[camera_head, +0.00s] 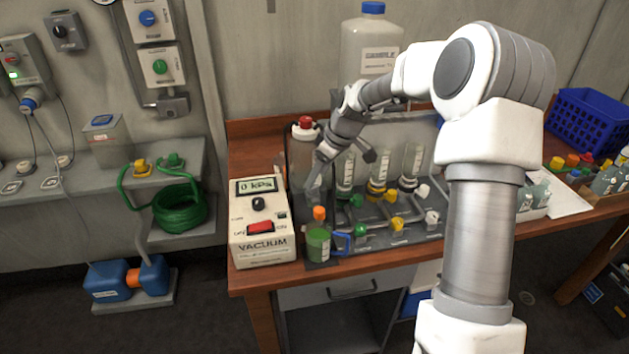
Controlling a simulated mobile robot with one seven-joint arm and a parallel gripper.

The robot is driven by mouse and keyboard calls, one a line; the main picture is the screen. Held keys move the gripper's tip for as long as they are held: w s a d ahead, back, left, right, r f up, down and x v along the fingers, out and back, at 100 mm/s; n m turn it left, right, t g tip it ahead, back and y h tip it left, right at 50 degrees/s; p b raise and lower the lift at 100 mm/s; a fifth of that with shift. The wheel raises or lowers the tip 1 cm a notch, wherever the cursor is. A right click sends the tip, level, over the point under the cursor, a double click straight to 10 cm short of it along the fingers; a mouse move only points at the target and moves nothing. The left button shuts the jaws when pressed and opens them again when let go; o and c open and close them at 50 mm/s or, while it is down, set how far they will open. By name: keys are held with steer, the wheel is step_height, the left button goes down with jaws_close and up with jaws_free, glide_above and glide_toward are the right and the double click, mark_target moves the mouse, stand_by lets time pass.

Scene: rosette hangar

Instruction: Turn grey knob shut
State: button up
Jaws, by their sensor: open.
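A manifold rack (375,232) on the wooden bench carries small green, yellow and pale grey knobs. One pale grey knob (422,191) is at the right of its back row. Another pale grey knob (432,217) is at the front right; I cannot tell which one is meant or how far either is turned. My gripper (315,184) is open and points down at the left end of the rack. It is well left of both pale knobs and touches neither. Its fingertips are small and partly lost against the bottle behind.
A vacuum box (264,242) reading 0 kPa stands left of the rack. A small bottle of green liquid (318,243) stands at the front left. A red-capped bottle (304,140) and a large sample jug (371,48) stand behind. A blue basket (590,122) is far right.

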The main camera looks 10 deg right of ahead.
steer(key=shift+x, duration=1.7)
jaws_close()
